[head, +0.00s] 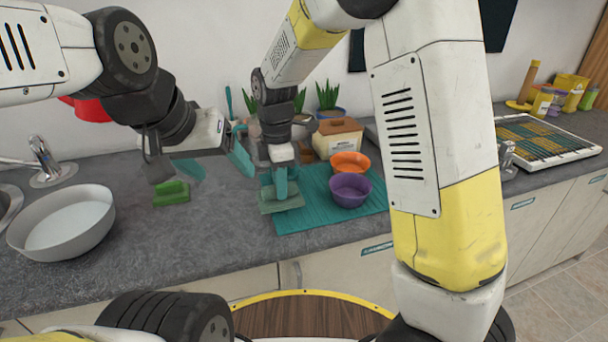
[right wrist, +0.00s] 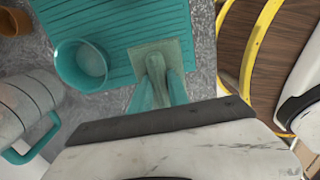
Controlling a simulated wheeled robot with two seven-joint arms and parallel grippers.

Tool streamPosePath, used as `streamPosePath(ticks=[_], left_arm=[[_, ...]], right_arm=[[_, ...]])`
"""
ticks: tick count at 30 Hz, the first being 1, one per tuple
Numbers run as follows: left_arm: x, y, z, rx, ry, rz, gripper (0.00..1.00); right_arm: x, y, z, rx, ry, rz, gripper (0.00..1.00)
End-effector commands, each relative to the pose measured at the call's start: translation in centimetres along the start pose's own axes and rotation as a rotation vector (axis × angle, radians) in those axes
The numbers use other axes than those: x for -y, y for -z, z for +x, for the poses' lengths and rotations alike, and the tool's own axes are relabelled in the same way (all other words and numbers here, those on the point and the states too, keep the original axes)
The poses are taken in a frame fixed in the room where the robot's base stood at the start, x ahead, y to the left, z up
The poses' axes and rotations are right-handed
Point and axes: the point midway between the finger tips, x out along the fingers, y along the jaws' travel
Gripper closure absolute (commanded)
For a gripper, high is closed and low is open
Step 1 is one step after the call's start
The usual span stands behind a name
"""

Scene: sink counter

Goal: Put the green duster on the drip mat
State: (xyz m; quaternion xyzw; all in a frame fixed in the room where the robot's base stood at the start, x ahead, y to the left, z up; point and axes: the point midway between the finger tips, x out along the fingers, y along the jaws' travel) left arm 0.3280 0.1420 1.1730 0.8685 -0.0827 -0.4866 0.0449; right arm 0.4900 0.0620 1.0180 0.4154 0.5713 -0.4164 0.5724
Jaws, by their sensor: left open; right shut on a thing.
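The green duster (head: 282,203) is a pale grey-green square with a raised ridge. My right gripper (head: 281,183) is shut on that ridge. The drip mat (head: 325,213) is a ribbed teal sheet on the counter. The duster overlaps the mat's left part in the head view. In the right wrist view the duster (right wrist: 171,50) overlaps a corner region of the mat (right wrist: 120,32); I cannot tell whether it touches. My left gripper (head: 212,160) is open and empty above the counter, left of the mat.
A purple bowl (head: 350,190) and an orange bowl (head: 350,162) stand on the mat. A teal cup (right wrist: 80,66) shows beside the duster in the right wrist view. A bright green object (head: 171,193) and a large white bowl (head: 62,224) are at left. Bare counter (head: 225,225) lies between.

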Motion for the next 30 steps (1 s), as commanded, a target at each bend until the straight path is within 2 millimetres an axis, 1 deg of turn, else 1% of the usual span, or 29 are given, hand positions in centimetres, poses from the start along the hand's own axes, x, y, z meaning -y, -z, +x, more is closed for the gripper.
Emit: streamPosePath(ticks=[1,3,6,9,14,17,20,22,30], left_arm=[[0.0,0.0,0.0,0.0,0.0,0.0,0.27],[0.0,0.0,0.0,0.0,0.0,0.0,0.27],[0.0,0.0,0.0,0.0,0.0,0.0,0.27],[0.0,0.0,0.0,0.0,0.0,0.0,0.27],[0.0,0.0,0.0,0.0,0.0,0.0,0.27],[0.0,0.0,0.0,0.0,0.0,0.0,0.27],[0.0,0.0,0.0,0.0,0.0,0.0,0.27],[0.0,0.0,0.0,0.0,0.0,0.0,0.27],[0.0,0.0,0.0,0.0,0.0,0.0,0.27]], right_arm=[[-0.7,-1.3,0.2,0.002,0.0,0.006,1.0],[-1.5,-2.9,0.3,0.001,0.0,0.005,1.0],[-2.5,-4.7,0.6,0.001,0.0,0.003,1.0],[-3.1,-5.9,0.6,0.0,-0.001,0.001,1.0],[-3.4,-6.5,1.0,0.0,0.001,-0.001,1.0],[-3.3,-6.4,2.1,0.002,0.003,-0.002,1.0],[-3.3,-6.4,3.6,0.002,0.004,-0.001,1.0],[-3.3,-6.4,4.2,0.001,0.002,-0.001,1.0],[-3.4,-6.4,4.3,0.0,0.0,-0.001,1.0]])
